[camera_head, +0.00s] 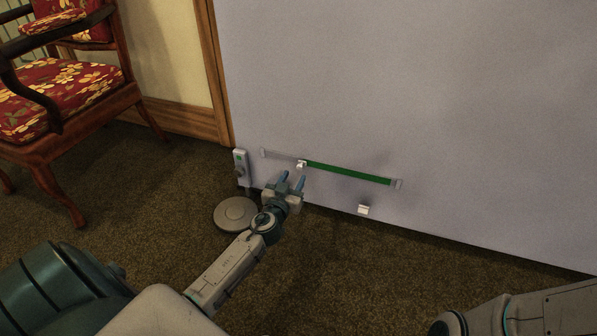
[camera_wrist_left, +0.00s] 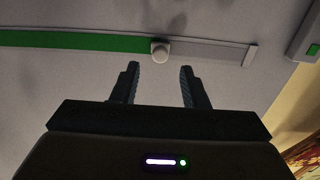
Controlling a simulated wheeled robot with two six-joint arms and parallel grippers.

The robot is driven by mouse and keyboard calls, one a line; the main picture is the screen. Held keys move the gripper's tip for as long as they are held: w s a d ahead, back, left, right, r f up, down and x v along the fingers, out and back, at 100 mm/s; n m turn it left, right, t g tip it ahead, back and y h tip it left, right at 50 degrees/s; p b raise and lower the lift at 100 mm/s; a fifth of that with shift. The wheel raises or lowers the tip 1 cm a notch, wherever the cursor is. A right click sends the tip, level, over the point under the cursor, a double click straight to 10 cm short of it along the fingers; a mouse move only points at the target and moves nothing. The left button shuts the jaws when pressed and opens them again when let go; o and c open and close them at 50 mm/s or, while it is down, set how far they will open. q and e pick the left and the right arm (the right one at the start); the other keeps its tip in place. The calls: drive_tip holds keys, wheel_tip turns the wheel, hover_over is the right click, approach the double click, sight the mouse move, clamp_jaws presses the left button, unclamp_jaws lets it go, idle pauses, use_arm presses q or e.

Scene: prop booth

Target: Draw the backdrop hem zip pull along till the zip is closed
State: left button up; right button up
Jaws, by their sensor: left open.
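The zip is a straight strip low on the pale grey backdrop (camera_head: 450,110). Its small white pull (camera_head: 301,163) is nearer the strip's left end, with a green stretch (camera_head: 350,173) to its right and a grey stretch (camera_head: 279,157) to its left. In the left wrist view the pull (camera_wrist_left: 160,51) looks round, with green on its left and grey on its right. My left gripper (camera_head: 292,179) is open and empty just below the pull. In the left wrist view its fingertips (camera_wrist_left: 160,70) point at the pull, which appears beyond them, apart. My right gripper is out of view.
A white box with a green light (camera_head: 240,166) stands left of the strip, near a round grey disc (camera_head: 235,214) on the carpet. A small white block (camera_head: 363,210) is below the green stretch. A floral red armchair (camera_head: 62,95) stands at left.

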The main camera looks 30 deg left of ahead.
sight(299, 168)
use_arm(q)
drive_tip(key=x, duration=0.5)
clamp_jaws()
